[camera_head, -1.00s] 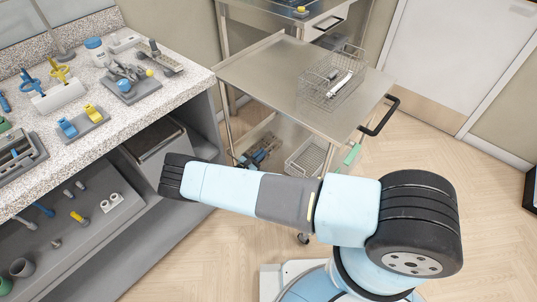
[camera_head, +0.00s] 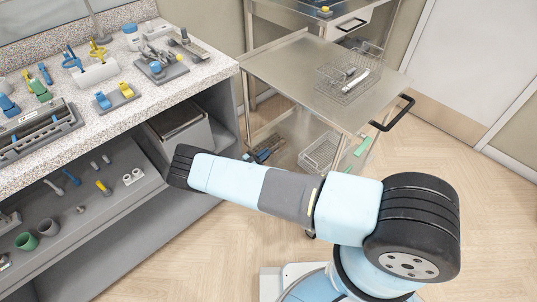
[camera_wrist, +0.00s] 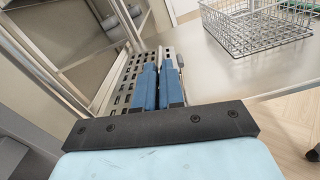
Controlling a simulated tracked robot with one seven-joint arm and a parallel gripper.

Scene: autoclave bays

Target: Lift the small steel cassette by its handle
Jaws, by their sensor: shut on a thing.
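My gripper (camera_wrist: 160,72) shows in the wrist view, with its two blue fingers close together. It is shut on the small steel cassette (camera_wrist: 122,78), a grey metal box with rows of slots and holes in its side. The handle is hidden between and behind the fingers. The cassette lies around and beyond the fingertips. I cannot tell whether its underside touches a surface.
A wire basket (camera_wrist: 262,30) stands right of the cassette on a steel shelf (camera_wrist: 225,80). The head view shows the trolley (camera_head: 290,75), with another wire basket (camera_head: 347,78) on top. A speckled counter (camera_head: 190,85) holding several tools is at left. Floor is clear at right.

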